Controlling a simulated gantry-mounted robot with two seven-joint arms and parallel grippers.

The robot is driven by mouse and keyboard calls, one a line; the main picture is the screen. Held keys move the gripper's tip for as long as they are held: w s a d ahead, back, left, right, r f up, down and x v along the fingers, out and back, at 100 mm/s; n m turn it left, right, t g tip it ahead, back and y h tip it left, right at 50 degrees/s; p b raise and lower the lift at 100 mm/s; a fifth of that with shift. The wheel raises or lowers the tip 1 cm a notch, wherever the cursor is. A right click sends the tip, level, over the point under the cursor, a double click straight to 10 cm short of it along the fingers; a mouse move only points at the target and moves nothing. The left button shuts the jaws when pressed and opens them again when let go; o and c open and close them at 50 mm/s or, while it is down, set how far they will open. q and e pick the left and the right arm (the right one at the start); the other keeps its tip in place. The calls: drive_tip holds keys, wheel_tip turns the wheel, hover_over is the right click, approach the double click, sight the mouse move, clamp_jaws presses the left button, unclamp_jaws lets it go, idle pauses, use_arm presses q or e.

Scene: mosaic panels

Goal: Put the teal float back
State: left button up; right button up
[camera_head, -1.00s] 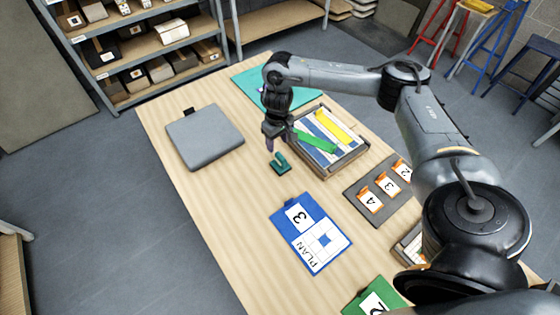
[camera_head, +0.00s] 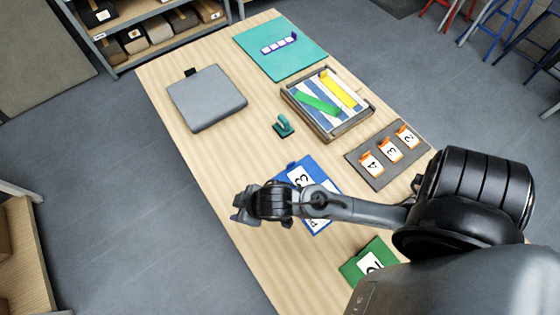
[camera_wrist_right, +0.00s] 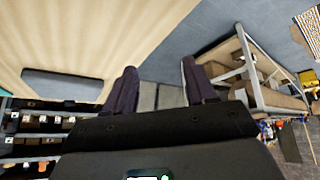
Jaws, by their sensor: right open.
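The teal float (camera_head: 284,126) is a small dark-teal piece with a raised handle. It lies on the wooden table between the grey pad and the framed tray, touching neither. My right gripper (camera_head: 243,205) is in front of it in the head view, over or beside the blue plan card and well apart from the float. In the right wrist view the two dark fingers of my right gripper (camera_wrist_right: 160,88) stand apart with nothing between them. The float does not show in the wrist view. My left gripper is in neither view.
The framed tray (camera_head: 338,132) holds blue and white strips with a green and a yellow piece. A teal mat (camera_head: 262,62), grey pad (camera_head: 206,97), dark board of numbered tags (camera_head: 378,178), partly covered blue card (camera_head: 290,168) and green card (camera_head: 358,264) lie around. Bare table surrounds the float.

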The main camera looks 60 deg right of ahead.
drive_tip(key=s+d+f+m+g+h, duration=0.1)
drive_tip(key=s+d+g, duration=0.1)
drive_tip(key=s+d, duration=0.4)
drive_tip(key=s, duration=0.3)
drive_tip(key=shift+m+g, duration=0.3)
drive_tip(key=shift+g, duration=0.1)
drive_tip(key=shift+d, duration=0.1)
wheel_tip(320, 180, up, 26)
drive_tip(key=p, duration=2.6)
